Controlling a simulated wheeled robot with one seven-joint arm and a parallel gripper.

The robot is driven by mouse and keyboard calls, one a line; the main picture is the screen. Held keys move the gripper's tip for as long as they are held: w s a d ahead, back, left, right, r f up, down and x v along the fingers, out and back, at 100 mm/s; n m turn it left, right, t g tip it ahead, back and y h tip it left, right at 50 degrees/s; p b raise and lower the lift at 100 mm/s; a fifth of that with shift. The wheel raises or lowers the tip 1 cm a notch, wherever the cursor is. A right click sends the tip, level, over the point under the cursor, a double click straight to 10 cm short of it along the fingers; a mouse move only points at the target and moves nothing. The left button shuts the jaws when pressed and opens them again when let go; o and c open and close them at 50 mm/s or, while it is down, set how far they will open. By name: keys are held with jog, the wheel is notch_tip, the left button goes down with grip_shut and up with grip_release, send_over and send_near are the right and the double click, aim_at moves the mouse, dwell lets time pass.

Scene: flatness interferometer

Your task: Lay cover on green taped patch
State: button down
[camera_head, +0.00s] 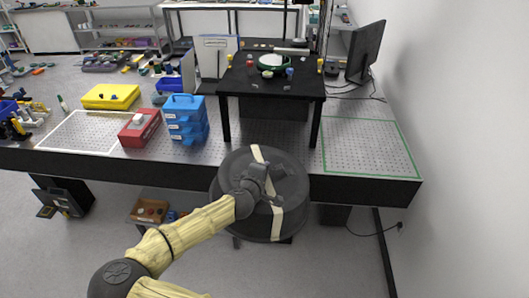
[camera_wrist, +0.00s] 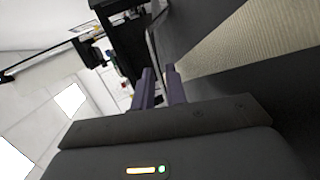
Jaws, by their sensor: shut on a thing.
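The cover is a large round dark disc (camera_head: 292,182) with a pale strip across it, in the head view. It is held up in front of the table's front edge, overlapping that edge in the picture. My gripper (camera_head: 270,188) is shut on the cover near its middle. In the wrist view my fingers (camera_wrist: 161,76) are close together, with the cover's dark surface and pale strip (camera_wrist: 245,45) filling the right side; what lies between the fingertips is hard to see. The green taped patch (camera_head: 368,148) is a bare outlined rectangle on the perforated tabletop, right of the cover.
A black raised stand (camera_head: 272,84) with small items is behind the cover. A blue drawer box (camera_head: 184,122), a red box (camera_head: 139,128) and a yellow case (camera_head: 110,97) are left. A white taped area (camera_head: 80,133) lies further left. A monitor (camera_head: 366,50) stands behind the patch.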

aim_at(275, 180)
jog(key=shift+n+y, duration=0.3)
jog(key=d+f, duration=0.1)
jog(key=f, duration=0.1)
jog(key=s+d+f, duration=0.1)
jog(key=d+f, duration=0.1)
jog(key=shift+d+f, duration=0.1)
jog(key=shift+d, duration=0.05)
jog(key=shift+n+t+y, duration=0.3)
jog(key=shift+n+y, duration=0.1)
jog(key=shift+y, duration=0.1)
jog(key=s+d, duration=0.1)
jog(key=d, duration=0.1)
jog(key=s+d+f, duration=0.1)
jog(key=d, duration=0.1)
jog(key=s+d+f+b, duration=0.1)
jog(key=d, duration=0.1)
jog(key=shift+d+f, duration=0.1)
jog(key=shift+f, duration=0.1)
